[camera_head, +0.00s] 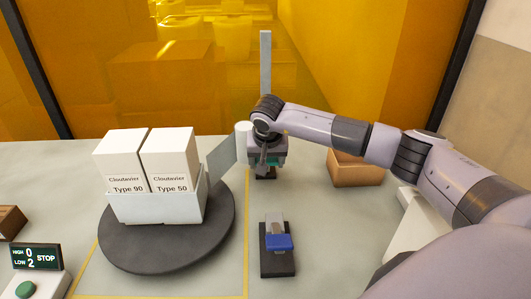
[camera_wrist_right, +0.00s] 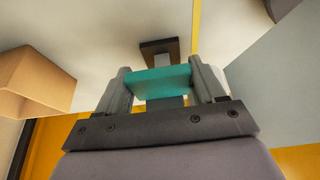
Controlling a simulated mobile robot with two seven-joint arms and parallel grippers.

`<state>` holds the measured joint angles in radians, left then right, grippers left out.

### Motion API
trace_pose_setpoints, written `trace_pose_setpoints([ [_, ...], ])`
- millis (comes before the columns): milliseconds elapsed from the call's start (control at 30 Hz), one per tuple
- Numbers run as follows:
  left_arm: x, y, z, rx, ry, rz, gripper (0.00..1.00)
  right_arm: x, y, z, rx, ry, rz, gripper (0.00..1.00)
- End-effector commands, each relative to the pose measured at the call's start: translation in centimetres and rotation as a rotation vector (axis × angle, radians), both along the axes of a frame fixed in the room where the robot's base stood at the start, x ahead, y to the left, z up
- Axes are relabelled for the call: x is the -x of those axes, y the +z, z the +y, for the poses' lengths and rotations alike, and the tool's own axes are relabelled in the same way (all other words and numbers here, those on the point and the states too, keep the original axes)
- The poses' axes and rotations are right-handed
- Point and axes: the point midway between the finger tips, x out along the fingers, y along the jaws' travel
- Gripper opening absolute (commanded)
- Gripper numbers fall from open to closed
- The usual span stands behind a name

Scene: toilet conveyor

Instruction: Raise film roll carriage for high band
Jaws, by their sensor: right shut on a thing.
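The film roll (camera_head: 243,141) is a pale upright cylinder on the carriage at the grey post (camera_head: 265,62). A translucent film sheet (camera_head: 222,154) runs from the roll to the white tray on the turntable. My right gripper (camera_head: 267,163) is at the post, below the roll's top. In the right wrist view its two fingers (camera_wrist_right: 161,85) are shut on the carriage's teal handle (camera_wrist_right: 158,79), one on each side. The post's dark foot (camera_wrist_right: 148,49) shows beyond the handle. My arm partly hides the carriage in the head view. My left gripper is not in view.
Two white boxes, Type 90 (camera_head: 118,165) and Type 50 (camera_head: 167,160), stand in the tray (camera_head: 150,209) on the dark turntable (camera_head: 170,256). A blue-topped device (camera_head: 278,243) is in front. A display (camera_head: 35,257) reads HIGH 0, LOW 2, STOP. A brown box (camera_head: 355,171) stands right.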

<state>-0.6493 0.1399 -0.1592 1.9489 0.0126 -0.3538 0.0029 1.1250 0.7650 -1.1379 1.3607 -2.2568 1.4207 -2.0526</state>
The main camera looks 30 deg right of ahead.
Motion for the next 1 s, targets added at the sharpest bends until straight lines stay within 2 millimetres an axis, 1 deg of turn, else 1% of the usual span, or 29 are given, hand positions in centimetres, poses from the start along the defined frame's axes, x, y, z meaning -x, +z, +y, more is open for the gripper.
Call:
trace_pose_setpoints([
  [1000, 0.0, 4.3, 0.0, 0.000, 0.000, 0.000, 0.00, -0.1, 6.3, 0.0, 0.000, 0.000, -0.006, 0.44],
])
